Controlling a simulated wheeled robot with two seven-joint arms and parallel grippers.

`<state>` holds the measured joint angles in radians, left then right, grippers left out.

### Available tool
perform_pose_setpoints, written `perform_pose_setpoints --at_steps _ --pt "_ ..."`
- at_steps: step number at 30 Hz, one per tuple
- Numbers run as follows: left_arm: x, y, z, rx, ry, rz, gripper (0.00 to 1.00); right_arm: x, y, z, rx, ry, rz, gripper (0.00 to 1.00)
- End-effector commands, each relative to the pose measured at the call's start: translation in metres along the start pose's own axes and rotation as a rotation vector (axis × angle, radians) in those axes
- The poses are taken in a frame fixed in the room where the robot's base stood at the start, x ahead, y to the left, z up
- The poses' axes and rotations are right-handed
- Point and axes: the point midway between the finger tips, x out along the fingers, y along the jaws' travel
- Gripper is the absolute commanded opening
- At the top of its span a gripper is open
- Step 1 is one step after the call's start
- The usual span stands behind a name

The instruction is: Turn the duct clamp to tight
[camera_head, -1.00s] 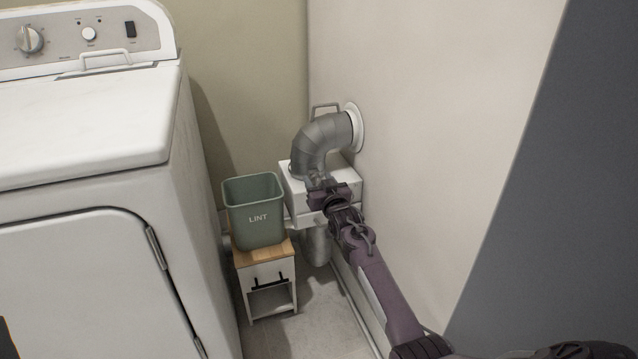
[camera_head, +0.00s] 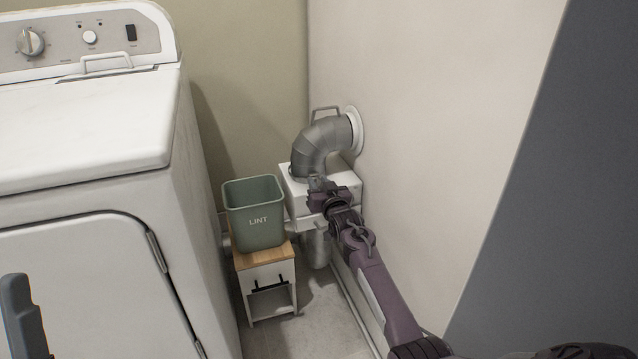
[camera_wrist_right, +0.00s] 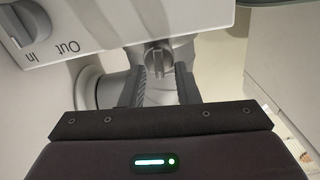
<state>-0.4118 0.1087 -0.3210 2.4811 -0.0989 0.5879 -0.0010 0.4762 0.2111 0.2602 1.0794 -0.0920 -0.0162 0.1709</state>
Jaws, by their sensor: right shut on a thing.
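The grey duct elbow (camera_head: 325,140) runs from the wall down to the white box (camera_head: 347,180). My right gripper (camera_head: 317,184) is at the front of this box, below the elbow. In the right wrist view its two dark fingers (camera_wrist_right: 166,87) are shut on a small grey clamp key (camera_wrist_right: 157,57), beside a grey pipe (camera_wrist_right: 112,92). The clamp band is mostly hidden by the gripper, so I cannot read how tight it is. A slim grey part (camera_head: 22,318) at the lower left edge may be my left gripper; its jaws cannot be made out.
A green LINT bin (camera_head: 254,222) stands on a small wooden-topped stand (camera_head: 268,270), close left of the gripper. The white machine (camera_head: 95,130) fills the left. The wall (camera_head: 430,110) is close on the right. A dial marked In and Out (camera_wrist_right: 24,22) shows on the box.

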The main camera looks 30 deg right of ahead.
Motion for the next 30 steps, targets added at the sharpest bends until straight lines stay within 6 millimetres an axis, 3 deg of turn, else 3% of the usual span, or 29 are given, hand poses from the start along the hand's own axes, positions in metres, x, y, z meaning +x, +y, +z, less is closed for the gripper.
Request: perform_pose_setpoints --at_steps 7,15,24,30 --pt "-0.024 0.001 0.073 -0.013 -0.387 -0.012 0.36 0.0 0.002 -0.001 0.156 -0.003 0.001 0.06" --pt "-0.08 0.005 0.136 -0.032 -0.788 -0.017 0.36 0.0 0.004 0.0 0.352 -0.002 0.0 0.06" --pt "-0.129 0.01 0.166 -0.047 -1.047 -0.016 0.36 0.0 0.006 0.002 0.507 -0.003 0.0 0.06" --pt "-0.142 0.011 0.172 -0.051 -1.113 -0.016 0.36 0.0 0.006 0.003 0.55 -0.003 0.001 0.06"
